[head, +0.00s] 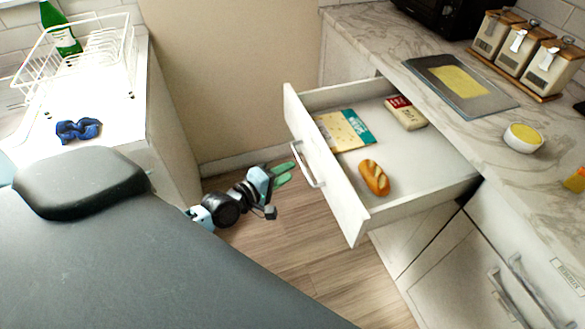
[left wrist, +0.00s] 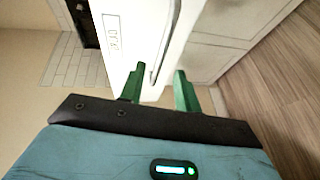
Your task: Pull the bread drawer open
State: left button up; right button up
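The drawer (head: 326,177) stands pulled out from the counter, its inside showing. A loaf of bread (head: 374,177), a flat yellow and teal pack (head: 345,130) and a cream and red pack (head: 405,113) lie in it. Its bar handle (head: 307,166) is on the white front. My left gripper (head: 284,174) is just outside the front, close to the handle. In the left wrist view its green fingers (left wrist: 158,88) are apart, with the handle (left wrist: 154,70) beyond and between them. I cannot tell if they touch it. A label (left wrist: 112,32) on the front is hard to read. My right gripper is out of view.
The marble counter (head: 400,45) holds a grey board (head: 455,107), canisters (head: 520,45) and a small bowl (head: 523,137). A white counter with a dish rack (head: 85,50) and blue cloth (head: 78,130) is at left. Wooden floor (head: 310,245) is clear below the drawer.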

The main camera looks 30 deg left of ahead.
pick_arm(q)
jog(key=shift+v, duration=1.95)
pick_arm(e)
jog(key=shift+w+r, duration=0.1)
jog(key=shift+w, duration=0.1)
